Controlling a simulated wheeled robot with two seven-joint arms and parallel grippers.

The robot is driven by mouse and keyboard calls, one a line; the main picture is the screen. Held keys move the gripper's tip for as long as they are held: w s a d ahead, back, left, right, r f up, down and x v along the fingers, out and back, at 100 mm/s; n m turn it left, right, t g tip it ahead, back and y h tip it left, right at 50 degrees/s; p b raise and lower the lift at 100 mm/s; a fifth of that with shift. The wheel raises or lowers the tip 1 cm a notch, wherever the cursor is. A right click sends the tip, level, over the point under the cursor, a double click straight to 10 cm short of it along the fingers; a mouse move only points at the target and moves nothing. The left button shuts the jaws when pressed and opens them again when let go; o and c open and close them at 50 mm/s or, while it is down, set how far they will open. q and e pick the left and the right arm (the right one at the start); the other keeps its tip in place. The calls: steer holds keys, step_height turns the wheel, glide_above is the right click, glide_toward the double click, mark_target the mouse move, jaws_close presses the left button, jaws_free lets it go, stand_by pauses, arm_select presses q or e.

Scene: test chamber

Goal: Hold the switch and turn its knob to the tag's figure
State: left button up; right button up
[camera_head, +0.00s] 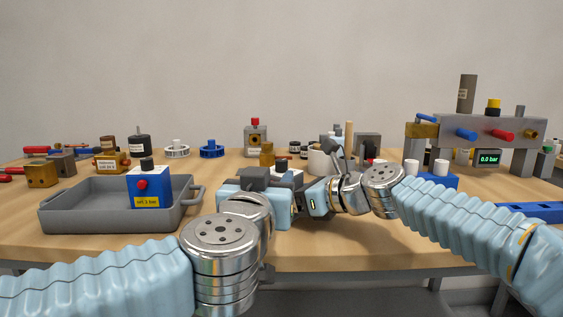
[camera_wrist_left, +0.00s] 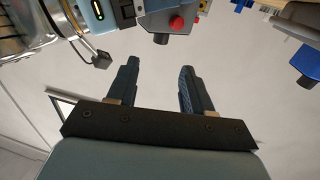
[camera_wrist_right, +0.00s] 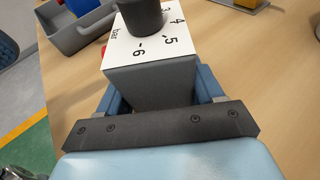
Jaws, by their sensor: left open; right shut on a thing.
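A box-shaped switch (camera_wrist_right: 150,85) is held in my right gripper (camera_wrist_right: 158,92). Its sides are grey, and its white dial face shows "bar" and figures including 4, 5 and 6. A black knob (camera_wrist_right: 141,16) stands on the face; its pointer is not visible. In the left wrist view a red button (camera_wrist_left: 176,23) shows near the top edge, with a small yellow patch beside it, too small to read. My left gripper (camera_wrist_left: 160,68) is open and empty, its fingers apart below that button. In the head view my left gripper (camera_head: 258,182) overlaps the right one and hides most of the switch.
A grey tray (camera_head: 85,217) at the left holds a blue box (camera_head: 146,190) with a black knob, red button and yellow tag, whose figure is hard to read. A manifold (camera_head: 485,130) with a "0.0 bar" display (camera_head: 488,159) stands at the right. Several fittings line the back.

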mark_target(279, 163)
arm_select(q)
steer(key=w, duration=0.4)
steer(key=w+d, duration=0.1)
steer(key=w, duration=0.2)
steer(key=w+d, duration=0.1)
steer(key=w, duration=0.3)
steer(key=shift+w+f, duration=0.1)
steer(key=shift+w, duration=0.25)
steer(key=c, duration=0.9)
steer(key=m+g+h, duration=0.1)
steer(key=m+h, duration=0.1)
steer(key=h, duration=0.1)
steer(key=shift+a+h, duration=0.15)
steer(key=shift+h, duration=0.15)
steer(key=shift+c, duration=0.2)
steer(key=shift+m+g+h, duration=0.3)
steer(key=shift+m+h, duration=0.2)
steer(key=shift+m, duration=0.1)
steer(key=o, duration=0.9)
steer(key=shift+o, duration=0.2)
